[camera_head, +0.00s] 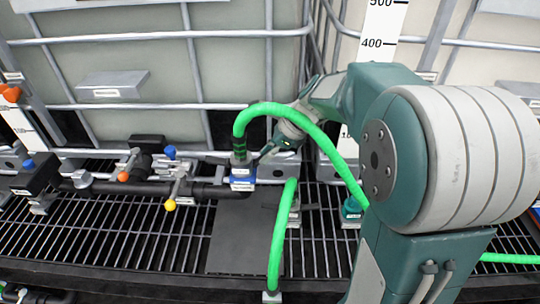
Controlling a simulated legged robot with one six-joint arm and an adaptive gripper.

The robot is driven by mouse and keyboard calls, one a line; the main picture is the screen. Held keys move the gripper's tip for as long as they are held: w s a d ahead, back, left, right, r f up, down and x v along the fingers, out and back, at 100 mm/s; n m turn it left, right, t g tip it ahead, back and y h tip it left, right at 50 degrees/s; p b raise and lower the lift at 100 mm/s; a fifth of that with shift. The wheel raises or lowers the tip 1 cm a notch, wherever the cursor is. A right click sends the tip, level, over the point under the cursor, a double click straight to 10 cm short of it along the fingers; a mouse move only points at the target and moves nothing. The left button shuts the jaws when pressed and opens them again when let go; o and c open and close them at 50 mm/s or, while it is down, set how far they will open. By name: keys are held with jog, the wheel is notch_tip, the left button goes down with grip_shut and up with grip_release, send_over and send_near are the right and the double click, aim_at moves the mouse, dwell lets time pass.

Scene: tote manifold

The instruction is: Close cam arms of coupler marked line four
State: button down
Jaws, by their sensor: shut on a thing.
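The coupler (241,165) is a small grey fitting at the end of a thick green hose (275,109). It sits upright on a blue fitting (241,182) on the black pipe (200,190). My gripper (262,156) reaches in from the right and is shut at the coupler's right side, on what looks like its cam arm. The fingers and cam arms are small and partly merge here. The labels on the coupler and below it are too small to read.
Valves with orange (123,176), blue (169,152) and yellow (171,204) knobs stand left of the coupler. A second green hose (281,235) runs down in front. A dark flat plate (238,237) lies on the grating (130,235). Caged totes (150,60) stand behind.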

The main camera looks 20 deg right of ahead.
jog(key=h, duration=0.1)
jog(key=a+g+h, duration=0.1)
jog(key=h, duration=0.1)
jog(key=shift+w+a+r, duration=0.1)
jog(key=shift+w+r, duration=0.1)
jog(key=shift+r, duration=0.15)
jog(key=shift+a+g+h, duration=0.35)
jog(key=shift+g+h, duration=0.05)
jog(key=shift+h, duration=0.5)
jog(key=c, duration=0.5)
grip_release()
jog(key=shift+w+a, duration=0.1)
jog(key=shift+r, duration=0.1)
jog(key=r, duration=0.4)
jog(key=d+r, duration=0.1)
jog(key=r, duration=0.6)
jog(key=shift+d+r, duration=0.15)
jog(key=shift+r, duration=0.2)
